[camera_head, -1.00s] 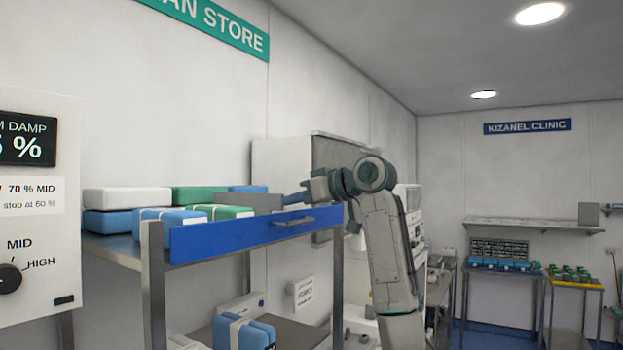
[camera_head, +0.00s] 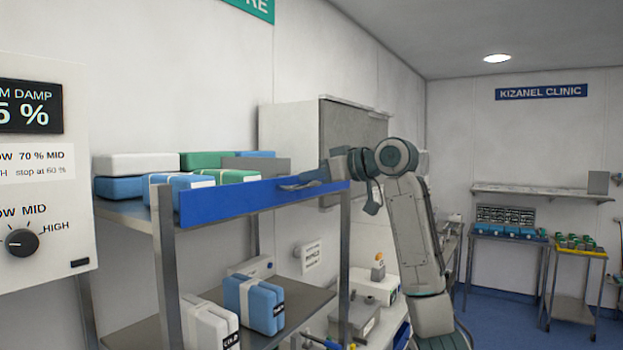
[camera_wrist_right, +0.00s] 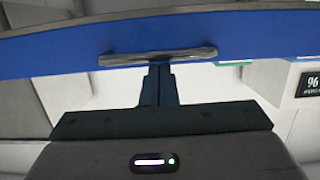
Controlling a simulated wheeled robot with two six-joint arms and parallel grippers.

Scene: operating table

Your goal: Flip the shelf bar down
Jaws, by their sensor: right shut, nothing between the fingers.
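The blue shelf bar (camera_head: 235,202) stands upright across the front edge of the upper shelf, in front of the packs. It crosses the right wrist view (camera_wrist_right: 50,51) as a wide blue band, with a grey handle (camera_wrist_right: 190,54) on its face. My right gripper (camera_head: 293,184) reaches in from the right to the bar's right half. Its fingers (camera_wrist_right: 159,68) are shut and empty, with the tips at the middle of the handle; I cannot tell if they touch it. My left gripper is not in view.
The upper shelf holds white, blue and green packs (camera_head: 135,163) and a grey box. The lower shelf (camera_head: 140,332) holds blue and white packs (camera_head: 254,304). A dial panel (camera_head: 40,170) stands at left. A wall cabinet (camera_head: 287,140) is behind. Floor is open at right.

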